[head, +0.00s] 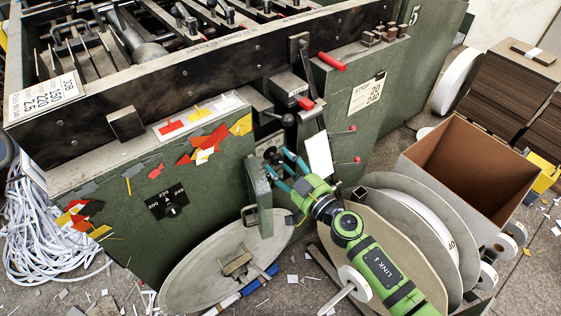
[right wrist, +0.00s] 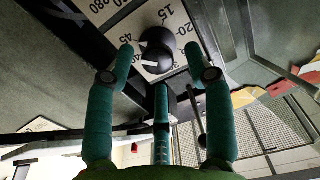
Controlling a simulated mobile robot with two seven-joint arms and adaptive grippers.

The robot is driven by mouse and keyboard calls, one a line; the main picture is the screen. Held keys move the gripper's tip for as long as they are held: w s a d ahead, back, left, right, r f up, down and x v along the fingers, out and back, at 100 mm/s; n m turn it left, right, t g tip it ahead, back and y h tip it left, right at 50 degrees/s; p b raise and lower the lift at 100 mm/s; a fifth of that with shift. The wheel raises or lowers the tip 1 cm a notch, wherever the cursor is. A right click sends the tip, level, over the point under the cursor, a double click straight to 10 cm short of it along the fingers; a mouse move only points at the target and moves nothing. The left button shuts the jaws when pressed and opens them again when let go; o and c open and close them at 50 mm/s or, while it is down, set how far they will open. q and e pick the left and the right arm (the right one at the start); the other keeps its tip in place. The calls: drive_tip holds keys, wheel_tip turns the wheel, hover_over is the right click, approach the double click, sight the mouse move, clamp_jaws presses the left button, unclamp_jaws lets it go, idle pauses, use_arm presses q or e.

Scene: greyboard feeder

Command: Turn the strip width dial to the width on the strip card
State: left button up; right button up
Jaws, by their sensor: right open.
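The strip width dial is a black knob (right wrist: 158,48) with white marks, on a pale plate with numbers around it, in the right wrist view. "45", "15" and "20" seem readable there; I cannot tell which number it points to. The strip card (head: 367,93) hangs on the green housing and seems to read "20" and "240". My left gripper is not in view.
Red-handled levers (head: 331,61) and a ball-ended lever (head: 287,120) stand close above the gripper. An open cardboard box (head: 470,165) and large reels (head: 425,215) stand at right.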

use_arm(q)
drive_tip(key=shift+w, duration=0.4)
use_arm(e)
drive_tip(key=shift+w+a, duration=0.45)
drive_tip(key=shift+w, duration=0.15)
clamp_jaws()
